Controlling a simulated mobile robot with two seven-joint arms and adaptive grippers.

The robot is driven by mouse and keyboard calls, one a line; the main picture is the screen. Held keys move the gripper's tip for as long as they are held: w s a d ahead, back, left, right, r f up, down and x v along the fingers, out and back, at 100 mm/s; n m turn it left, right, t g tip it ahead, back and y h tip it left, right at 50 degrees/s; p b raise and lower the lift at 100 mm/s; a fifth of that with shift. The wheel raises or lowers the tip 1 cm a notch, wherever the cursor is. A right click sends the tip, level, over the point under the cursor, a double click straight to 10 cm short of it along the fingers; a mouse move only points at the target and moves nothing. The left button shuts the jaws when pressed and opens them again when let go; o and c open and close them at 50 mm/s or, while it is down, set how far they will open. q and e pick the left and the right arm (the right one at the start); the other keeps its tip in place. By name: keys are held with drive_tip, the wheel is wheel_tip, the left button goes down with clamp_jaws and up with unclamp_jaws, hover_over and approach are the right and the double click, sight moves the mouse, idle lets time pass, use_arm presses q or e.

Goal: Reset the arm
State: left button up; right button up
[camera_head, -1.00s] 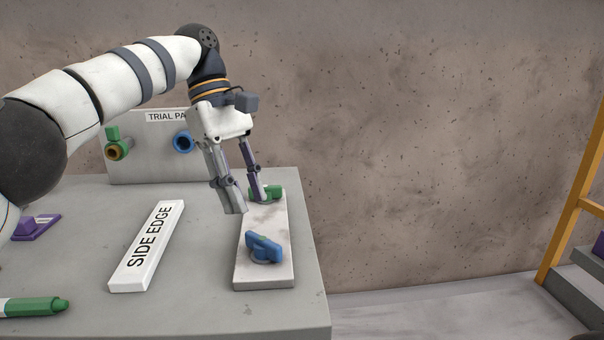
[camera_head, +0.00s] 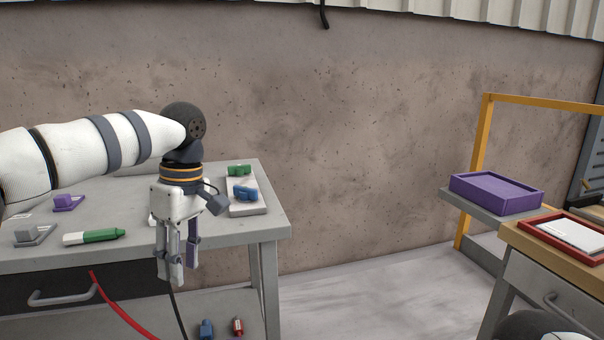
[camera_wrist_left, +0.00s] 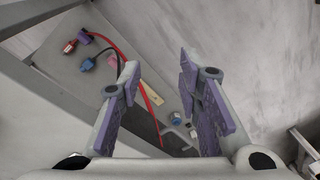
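My left gripper (camera_head: 178,272) hangs fingers down in front of the grey table's front edge, with no object between its fingers. In the left wrist view its two purple-padded fingers (camera_wrist_left: 158,68) stand well apart, so it is open. My right gripper is not in view.
The grey table (camera_head: 215,226) carries a green-and-white marker (camera_head: 95,236) and a purple fixture (camera_head: 68,202). A red cable (camera_head: 122,314) hangs in front. Blue (camera_head: 206,328) and red connectors (camera_head: 238,327) lie below. A purple tray (camera_head: 495,192) stands at right; floor between is clear.

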use_arm(q)
drive_tip(key=w+a+f+m+t+y+p, duration=0.1)
drive_tip(key=a+f+t+y, duration=0.15)
drive_tip(key=f, duration=0.35)
drive_tip(key=w+a+f+m+t+y, duration=0.1)
drive_tip(key=w+f+y, duration=0.1)
drive_tip(key=f+y, duration=0.35)
drive_tip(key=s+d+f+m+t+h+p, duration=0.1)
drive_tip(key=s+d+f+m+t+h, duration=0.2)
drive_tip(key=s+f, duration=0.5)
drive_tip(key=s+d+f+m+t+h, duration=0.1)
drive_tip(key=s+f+m+h, duration=0.2)
drive_tip(key=s+f+m, duration=0.45)
drive_tip(key=s+a+f+g+h+p, duration=0.1)
drive_tip(key=s+g, duration=0.8)
drive_tip(key=s, duration=2.4)
drive_tip(key=shift+a+f+m+h, duration=0.25)
drive_tip(key=shift+a+m+h, duration=0.2)
drive_tip(key=shift+a+h, duration=0.55)
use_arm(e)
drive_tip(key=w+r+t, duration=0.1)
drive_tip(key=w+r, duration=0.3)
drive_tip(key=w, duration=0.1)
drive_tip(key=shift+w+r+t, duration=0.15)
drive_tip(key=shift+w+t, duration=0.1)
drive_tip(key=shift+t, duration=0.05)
